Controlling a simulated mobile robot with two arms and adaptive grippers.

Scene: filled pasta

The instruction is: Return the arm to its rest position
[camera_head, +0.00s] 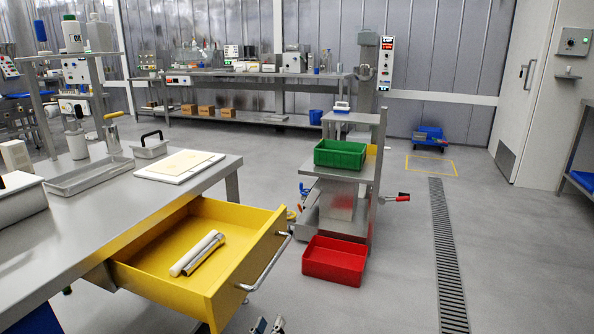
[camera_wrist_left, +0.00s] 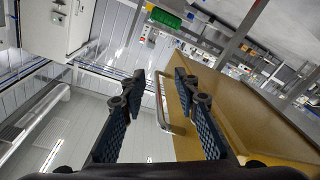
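My left gripper (camera_head: 268,325) shows only its tips at the bottom edge of the head view, in front of the yellow drawer (camera_head: 165,283). In the left wrist view, its two dark fingers (camera_wrist_left: 155,88) are spread apart with nothing gripped. The drawer's metal handle (camera_head: 268,265) appears beyond the fingers in the wrist view (camera_wrist_left: 163,100); I see no grip on it. The drawer is pulled out from under the steel table and holds a white-and-metal cylindrical tool (camera_head: 198,253). My right gripper is not in view.
The steel table (camera_head: 110,215) carries a tray, a lidded pan and a white board with a yellow sheet (camera_head: 180,164).

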